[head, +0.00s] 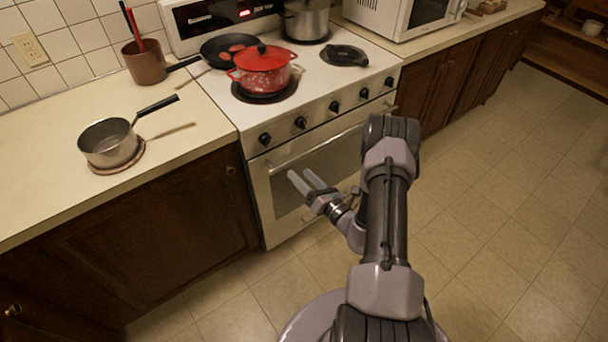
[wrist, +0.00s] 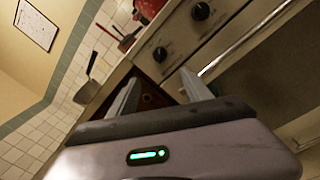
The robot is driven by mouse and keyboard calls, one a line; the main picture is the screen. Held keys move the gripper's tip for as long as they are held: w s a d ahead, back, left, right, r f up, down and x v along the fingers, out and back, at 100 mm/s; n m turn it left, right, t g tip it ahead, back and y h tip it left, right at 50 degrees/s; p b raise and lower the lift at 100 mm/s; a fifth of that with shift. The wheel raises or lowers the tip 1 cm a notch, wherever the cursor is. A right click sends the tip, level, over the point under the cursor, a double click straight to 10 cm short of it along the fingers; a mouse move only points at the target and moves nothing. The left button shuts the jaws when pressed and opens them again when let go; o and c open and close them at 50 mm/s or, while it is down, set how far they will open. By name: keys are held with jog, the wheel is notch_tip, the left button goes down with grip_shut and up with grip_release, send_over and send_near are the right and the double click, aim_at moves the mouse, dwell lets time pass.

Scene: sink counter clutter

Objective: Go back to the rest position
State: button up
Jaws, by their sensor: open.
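My gripper (head: 306,183) is in front of the stove's oven door in the head view, below the counter height, with its two fingers apart and nothing between them. In the wrist view the open fingers of my gripper (wrist: 160,95) point toward the stove front and the counter edge. My arm is folded over my base in the head view.
The stove (head: 335,104) bears a red lidded pot (head: 262,72), a black pan (head: 226,48) and a steel pot (head: 306,20). A saucepan (head: 108,146) sits on the left counter (head: 45,185). The floor (head: 490,210) at right is clear.

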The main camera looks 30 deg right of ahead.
jog(key=shift+s, duration=0.3)
